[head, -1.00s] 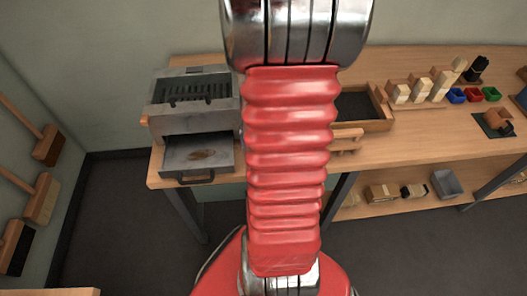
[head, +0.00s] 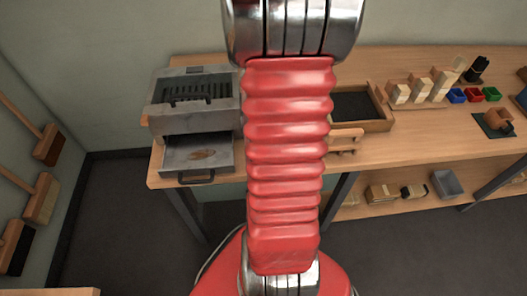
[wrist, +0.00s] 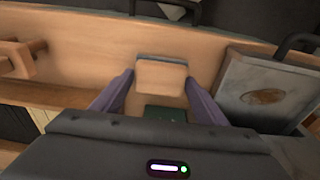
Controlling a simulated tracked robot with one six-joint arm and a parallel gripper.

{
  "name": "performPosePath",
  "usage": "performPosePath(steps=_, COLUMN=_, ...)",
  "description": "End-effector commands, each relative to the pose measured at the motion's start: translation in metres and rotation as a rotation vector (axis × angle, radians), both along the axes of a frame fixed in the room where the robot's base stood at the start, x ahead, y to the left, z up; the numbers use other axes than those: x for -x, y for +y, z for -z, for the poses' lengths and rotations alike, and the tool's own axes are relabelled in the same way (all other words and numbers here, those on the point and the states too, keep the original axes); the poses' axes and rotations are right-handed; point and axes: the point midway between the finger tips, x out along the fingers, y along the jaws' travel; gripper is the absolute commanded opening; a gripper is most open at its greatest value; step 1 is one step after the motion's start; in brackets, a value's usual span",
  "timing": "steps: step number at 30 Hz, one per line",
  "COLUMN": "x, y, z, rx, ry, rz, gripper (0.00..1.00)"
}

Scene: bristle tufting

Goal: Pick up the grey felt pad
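A small block with a pale wood-coloured face and a thin grey layer along its upper edge (wrist: 161,76) lies on the bench in the wrist view. The grey layer looks like the felt pad, but I cannot be sure. My gripper (wrist: 158,88) is open, with one purple-grey finger on each side of the block. In the head view my red arm hides the gripper and this block.
A grey metal unit with a pulled-out tray (head: 198,154) stands left of my arm; the tray (wrist: 262,90) is close to my right finger in the wrist view. A dark green item (wrist: 166,114) lies near the block.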

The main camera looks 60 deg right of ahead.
Motion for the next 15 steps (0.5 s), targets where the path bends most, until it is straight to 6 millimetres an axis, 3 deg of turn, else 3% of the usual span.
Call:
performPosePath(steps=12, x=0.0000, y=0.0000, z=0.0000, rx=0.000, ry=0.000, rz=0.000, gripper=0.37)
performPosePath(steps=15, x=-0.0001, y=-0.0001, z=-0.0001, rx=0.000, ry=0.000, rz=0.000, gripper=0.37)
